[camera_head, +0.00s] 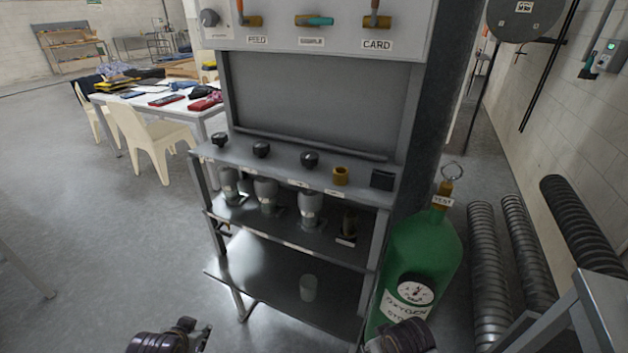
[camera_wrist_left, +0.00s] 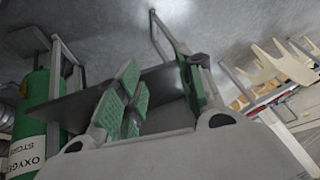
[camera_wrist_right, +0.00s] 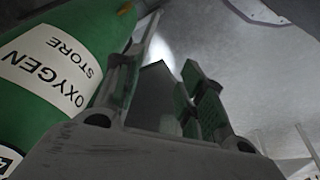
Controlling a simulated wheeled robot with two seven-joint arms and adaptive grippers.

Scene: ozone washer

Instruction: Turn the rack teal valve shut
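The teal valve (camera_head: 317,20) sits in the middle of the rack's upper panel (camera_head: 285,38), above a small label too blurred to read. Its teal handle lies sideways, pointing right from a brass body. My left gripper (camera_head: 198,334) is low at the bottom edge of the head view, far below the valve. In the left wrist view its green-padded fingers (camera_wrist_left: 160,90) are apart with nothing between them. My right gripper (camera_wrist_right: 163,92) is open and empty beside the green oxygen cylinder; in the head view only its wrist part shows at the bottom edge.
Brass valves flank the teal one, left (camera_head: 252,21) and right (camera_head: 376,18). A shelf with black knobs (camera_head: 261,150) juts out below. The green cylinder (camera_head: 420,255) stands right of the rack. A table (camera_head: 150,98) and chairs are left.

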